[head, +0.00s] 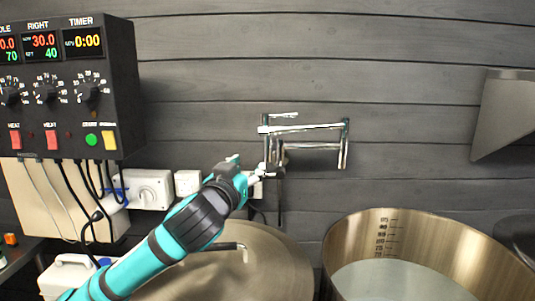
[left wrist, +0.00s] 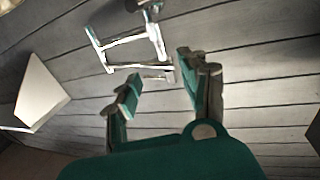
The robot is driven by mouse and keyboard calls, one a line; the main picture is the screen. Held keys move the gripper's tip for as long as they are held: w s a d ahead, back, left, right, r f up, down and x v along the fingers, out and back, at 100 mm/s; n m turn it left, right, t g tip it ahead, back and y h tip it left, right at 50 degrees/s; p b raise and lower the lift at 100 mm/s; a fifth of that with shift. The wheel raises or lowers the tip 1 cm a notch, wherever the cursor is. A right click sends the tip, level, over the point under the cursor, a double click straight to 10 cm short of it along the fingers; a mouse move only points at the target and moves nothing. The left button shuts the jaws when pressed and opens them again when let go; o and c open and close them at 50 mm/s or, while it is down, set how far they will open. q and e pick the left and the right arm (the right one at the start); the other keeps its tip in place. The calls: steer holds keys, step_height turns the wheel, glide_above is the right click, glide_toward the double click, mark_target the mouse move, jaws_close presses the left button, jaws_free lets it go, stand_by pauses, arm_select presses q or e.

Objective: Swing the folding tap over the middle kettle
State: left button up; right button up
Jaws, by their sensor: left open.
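The folding tap (head: 302,128) is a chrome jointed arm on the dark plank wall, folded back on itself near the wall. It also shows in the left wrist view (left wrist: 128,41), beyond the fingers. My left gripper (head: 270,172) is at the tap's lower left end, close to its hanging part; I cannot tell whether they touch. In the wrist view the fingers (left wrist: 160,92) are apart with nothing clearly between them. A large open steel kettle (head: 346,245) with volume marks holds pale liquid at the right. A round steel vessel (head: 275,270) lies left of it, partly behind my arm.
A black control box (head: 115,95) with dials and displays hangs at the upper left, with cables below. White sockets (head: 150,190) are on the wall behind my arm. A grey angled hood (head: 505,115) juts in at the right. The wall above the tap is clear.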

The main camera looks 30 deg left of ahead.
arm_select(q)
steer(key=p, duration=0.3)
glide_toward(266, 147)
steer(key=w, duration=0.1)
steer(key=p+x, duration=0.3)
steer(key=x, duration=0.6)
steer(key=shift+w+a, duration=0.15)
steer(key=shift+w+a+f, duration=0.1)
steer(key=shift+w, duration=0.35)
arm_select(e)
step_height(266, 147, up, 6)
steer(key=shift+w+a+r, duration=0.15)
steer(key=shift+w+a, duration=0.05)
steer(key=shift+w, duration=0.05)
arm_select(q)
steer(key=c, duration=0.9)
jaws_close()
steer(key=shift+w+f, duration=0.1)
arm_select(e)
steer(key=shift+a, duration=0.2)
